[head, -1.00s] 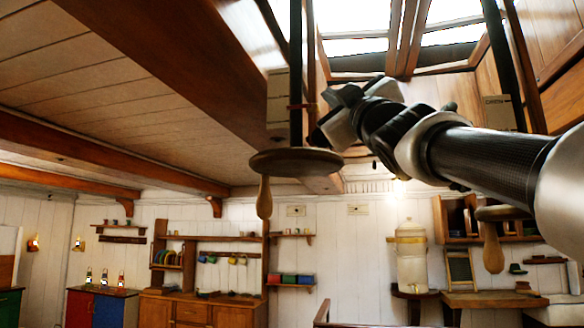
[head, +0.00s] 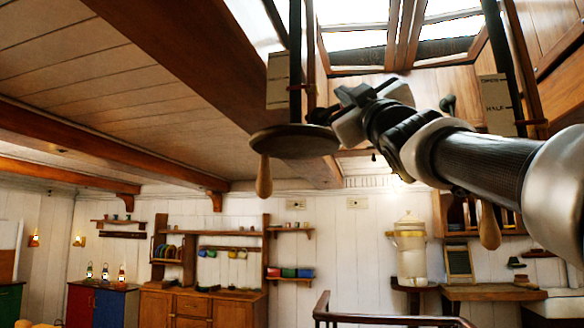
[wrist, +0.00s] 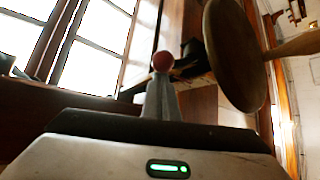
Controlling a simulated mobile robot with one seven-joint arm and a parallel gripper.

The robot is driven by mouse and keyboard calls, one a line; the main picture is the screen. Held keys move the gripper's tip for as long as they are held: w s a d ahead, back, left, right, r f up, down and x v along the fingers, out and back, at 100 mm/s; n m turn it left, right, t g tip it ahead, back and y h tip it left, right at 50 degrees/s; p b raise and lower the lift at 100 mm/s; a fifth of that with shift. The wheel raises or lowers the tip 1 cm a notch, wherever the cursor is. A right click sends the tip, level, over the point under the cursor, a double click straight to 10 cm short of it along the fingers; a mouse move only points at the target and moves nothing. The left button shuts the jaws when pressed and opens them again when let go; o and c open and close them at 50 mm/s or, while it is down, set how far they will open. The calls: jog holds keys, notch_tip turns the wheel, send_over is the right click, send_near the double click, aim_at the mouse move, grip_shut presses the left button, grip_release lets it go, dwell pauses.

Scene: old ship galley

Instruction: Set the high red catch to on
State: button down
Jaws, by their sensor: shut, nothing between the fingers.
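A red catch (head: 304,87) sits on the dark upright rod at the upper left of centre in the head view, beside a pale plate (head: 279,82). A round wooden disc (head: 295,146) with a hanging wooden handle (head: 264,176) is below it on the same rod. My gripper (head: 322,114) is shut and empty, just right of the rod, below the catch and above the disc. In the wrist view my closed fingers (wrist: 161,98) point up at a round red knob (wrist: 162,61), which lines up with their tips. I cannot tell whether they touch.
In the wrist view the disc (wrist: 228,55) is close to the right of my fingers. A second rod on the right has a plate (head: 495,105) marked OPEN and HALF. A skylight (head: 400,40) and a thick beam (head: 200,80) are overhead.

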jog(key=shift+f, duration=0.15)
dwell(0.3)
jog(key=s+a+f+b, duration=0.1)
jog(key=s+f+b, duration=0.25)
jog(key=s, duration=0.55)
jog(key=w+d+f+m+g+h+p, duration=0.25)
jog(key=f+m+g, duration=0.2)
jog(key=f, duration=0.95)
jog(key=w+d+f+m+g+h+p, duration=0.1)
jog(key=f+m+g+h+p, duration=0.3)
jog(key=f, duration=1)
jog(key=s+a+f+g, duration=0.1)
jog(key=s+f+g, duration=0.2)
jog(key=s+f, duration=0.3)
jog(key=s+a+f+m+g+y+p, duration=0.1)
jog(key=s+f+g, duration=0.3)
jog(key=f, duration=0.9)
jog(key=s+f+g+p, duration=0.1)
jog(key=s+f+g, duration=0.3)
jog(key=s+f, duration=0.4)
notch_tip(320, 180, down, 2)
jog(key=shift+a+m, duration=0.35)
jog(key=shift+a, duration=0.05)
